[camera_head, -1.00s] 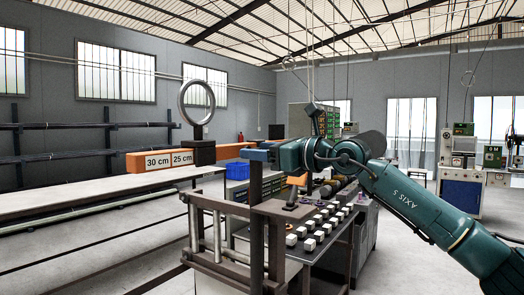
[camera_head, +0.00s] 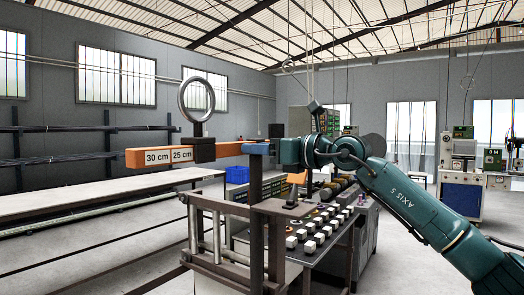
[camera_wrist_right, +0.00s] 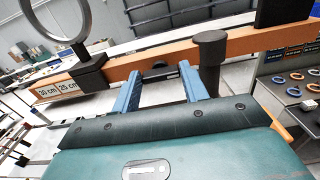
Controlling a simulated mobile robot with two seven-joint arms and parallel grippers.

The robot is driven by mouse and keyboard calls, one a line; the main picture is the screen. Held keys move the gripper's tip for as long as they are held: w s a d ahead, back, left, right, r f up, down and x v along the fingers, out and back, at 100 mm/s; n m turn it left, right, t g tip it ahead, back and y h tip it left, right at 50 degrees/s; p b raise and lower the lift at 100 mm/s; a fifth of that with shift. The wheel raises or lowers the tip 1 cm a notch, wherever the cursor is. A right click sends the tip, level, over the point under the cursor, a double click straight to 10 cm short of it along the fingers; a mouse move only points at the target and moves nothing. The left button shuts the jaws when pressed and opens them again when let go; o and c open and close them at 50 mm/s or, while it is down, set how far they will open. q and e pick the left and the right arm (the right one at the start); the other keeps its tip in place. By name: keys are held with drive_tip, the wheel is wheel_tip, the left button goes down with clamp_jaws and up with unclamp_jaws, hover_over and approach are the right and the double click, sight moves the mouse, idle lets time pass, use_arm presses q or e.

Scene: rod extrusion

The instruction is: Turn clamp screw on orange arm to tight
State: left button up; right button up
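The orange arm (camera_head: 160,158) is a long bar with "30 cm" and "25 cm" labels. A dark sliding block (camera_head: 201,150) with an upright grey ring (camera_head: 197,99) sits on it. My right gripper (camera_head: 258,149) is at the bar, right of the block, near a dark upright post (camera_head: 256,205). In the right wrist view, my right gripper's two blue fingers (camera_wrist_right: 160,74) are spread apart against the orange arm (camera_wrist_right: 125,68). A small dark piece (camera_wrist_right: 158,71), perhaps the clamp screw, shows between the fingertips; contact cannot be told. My left gripper is out of view.
The dark post (camera_wrist_right: 210,50) with a round cap stands close beside the right finger. A bench (camera_head: 340,232) with several white blocks stands below right. A long pale table (camera_head: 80,197) runs at the left. Blue crates (camera_head: 237,174) stand behind the bar.

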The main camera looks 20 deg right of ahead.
drive_tip(key=o, duration=0.4)
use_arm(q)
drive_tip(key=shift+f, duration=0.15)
use_arm(e)
drive_tip(key=shift+o, duration=0.2)
use_arm(q)
drive_tip(key=b, duration=0.2)
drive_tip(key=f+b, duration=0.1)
drive_tip(key=b, duration=0.1)
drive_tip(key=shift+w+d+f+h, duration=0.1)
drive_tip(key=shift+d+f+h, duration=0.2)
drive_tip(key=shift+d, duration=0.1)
use_arm(e)
drive_tip(key=v, duration=1.3)
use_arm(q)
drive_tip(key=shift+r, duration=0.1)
